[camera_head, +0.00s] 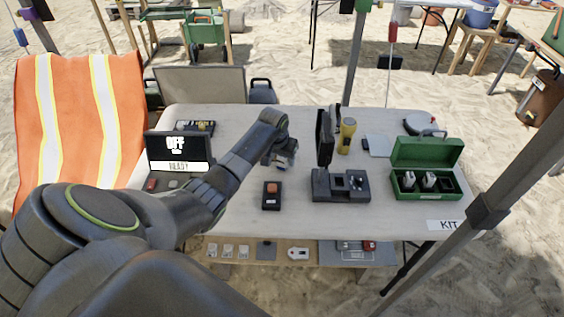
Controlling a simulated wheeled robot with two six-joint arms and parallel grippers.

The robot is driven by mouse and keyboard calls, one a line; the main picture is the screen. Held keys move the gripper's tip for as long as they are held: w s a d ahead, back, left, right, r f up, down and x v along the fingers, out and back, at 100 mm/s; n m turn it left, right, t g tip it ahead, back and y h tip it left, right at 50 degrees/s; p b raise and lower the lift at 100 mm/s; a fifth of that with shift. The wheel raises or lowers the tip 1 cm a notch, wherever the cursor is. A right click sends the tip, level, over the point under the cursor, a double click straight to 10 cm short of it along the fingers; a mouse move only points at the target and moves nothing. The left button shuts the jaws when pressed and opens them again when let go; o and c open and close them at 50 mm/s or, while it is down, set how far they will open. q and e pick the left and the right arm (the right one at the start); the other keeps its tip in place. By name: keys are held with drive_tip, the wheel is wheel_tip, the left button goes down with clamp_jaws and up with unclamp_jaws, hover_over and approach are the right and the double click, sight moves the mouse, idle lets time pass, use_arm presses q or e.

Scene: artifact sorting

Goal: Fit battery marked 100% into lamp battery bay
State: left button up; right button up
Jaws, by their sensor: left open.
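My left arm reaches in from the left, and its gripper (284,160) is open over the middle of the table. I see nothing between its fingers. A dark device with open recesses (340,186) is to the right of the gripper, with an upright dark panel (324,138) behind it. I cannot tell for sure which part is the lamp battery bay. A yellow flashlight-like object (347,134) stands behind. An open green case (426,166) at the right holds small dark pieces with white tops. No 100% mark is legible. My right gripper is not in view.
A small black box with an orange top (272,194) sits in front of my gripper. A KIT label (443,225) is at the table's right front corner. A lower shelf (300,250) holds small items.

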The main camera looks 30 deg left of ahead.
use_arm(q)
drive_tip(key=c, duration=1.2)
